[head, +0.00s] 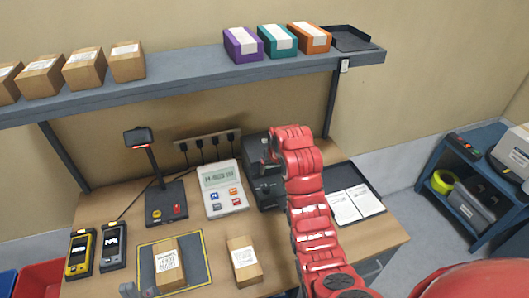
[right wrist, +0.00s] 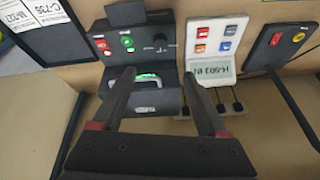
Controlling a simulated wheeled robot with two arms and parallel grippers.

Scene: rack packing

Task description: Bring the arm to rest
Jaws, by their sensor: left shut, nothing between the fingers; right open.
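My right arm (head: 308,215), red, reaches up from the bottom of the head view over the bench. Its gripper (head: 266,152) is in front of the dark printer-like machine and partly hidden by the arm. In the right wrist view, the right gripper (right wrist: 160,75) is open, with nothing between its fingers. The machine (right wrist: 145,55), with green and red buttons and a green-lit slot, shows beyond the fingers. My left gripper (head: 135,290) shows only in part at the bottom edge of the head view. It is shut and empty, near the mat's front-left corner.
A shelf (head: 190,83) above the bench holds several brown cartons, three coloured boxes and a dark tray. On the bench (head: 375,242) are a scale-like display (head: 224,188), a lamp-like scanner stand (head: 165,203), two handhelds, a mat (head: 204,272) with a carton (head: 168,262), and another carton (head: 244,261).

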